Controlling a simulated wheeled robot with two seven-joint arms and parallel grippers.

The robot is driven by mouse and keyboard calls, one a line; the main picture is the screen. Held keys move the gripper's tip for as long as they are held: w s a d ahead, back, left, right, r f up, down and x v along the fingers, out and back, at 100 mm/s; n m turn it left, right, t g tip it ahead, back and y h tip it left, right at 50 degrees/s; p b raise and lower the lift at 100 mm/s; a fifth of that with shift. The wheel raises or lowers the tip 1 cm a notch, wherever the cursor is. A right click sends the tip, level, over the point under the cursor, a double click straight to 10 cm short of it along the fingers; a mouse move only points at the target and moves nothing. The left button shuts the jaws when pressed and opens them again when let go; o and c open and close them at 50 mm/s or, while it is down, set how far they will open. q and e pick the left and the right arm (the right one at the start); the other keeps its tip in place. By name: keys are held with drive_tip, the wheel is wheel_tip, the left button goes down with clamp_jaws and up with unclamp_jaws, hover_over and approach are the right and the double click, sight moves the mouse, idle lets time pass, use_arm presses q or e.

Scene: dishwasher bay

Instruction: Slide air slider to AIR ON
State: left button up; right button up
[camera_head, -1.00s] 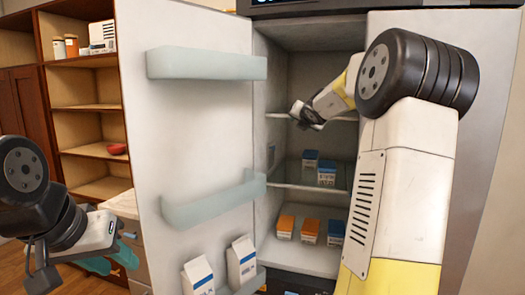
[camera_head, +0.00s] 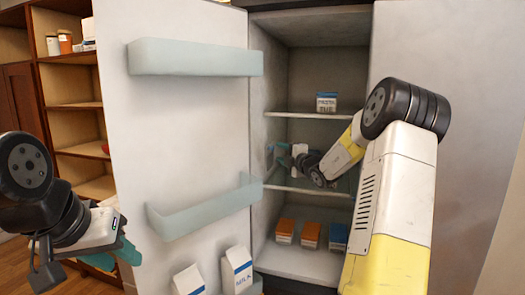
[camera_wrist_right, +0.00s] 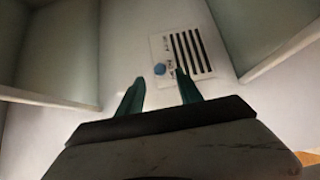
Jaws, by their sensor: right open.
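The air slider shows in the right wrist view as a blue round knob (camera_wrist_right: 160,69) on a pale vent panel (camera_wrist_right: 185,52) with dark slats. The panel is on the fridge's inner wall; its small lettering is too blurred to read. My right gripper (camera_wrist_right: 160,86) is open, its teal fingers apart and pointing at the panel, with the knob seen between their tips. Contact cannot be told. In the head view, my right gripper (camera_head: 279,151) reaches between two fridge shelves, close to the left inner wall. My left gripper (camera_head: 128,250) hangs outside, left of the door.
The fridge door (camera_head: 190,110) stands open at left with clear bins and milk cartons (camera_head: 238,270). A box (camera_head: 326,102) sits on the upper shelf. Orange and blue boxes (camera_head: 310,234) stand on the lower shelf. Wooden shelving (camera_head: 75,130) is behind the door.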

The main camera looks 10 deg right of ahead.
sight(271, 148)
drive_tip(key=x, duration=0.5)
drive_tip(key=shift+w, duration=0.25)
clamp_jaws()
drive_tip(key=shift+f, duration=0.1)
idle(1.1)
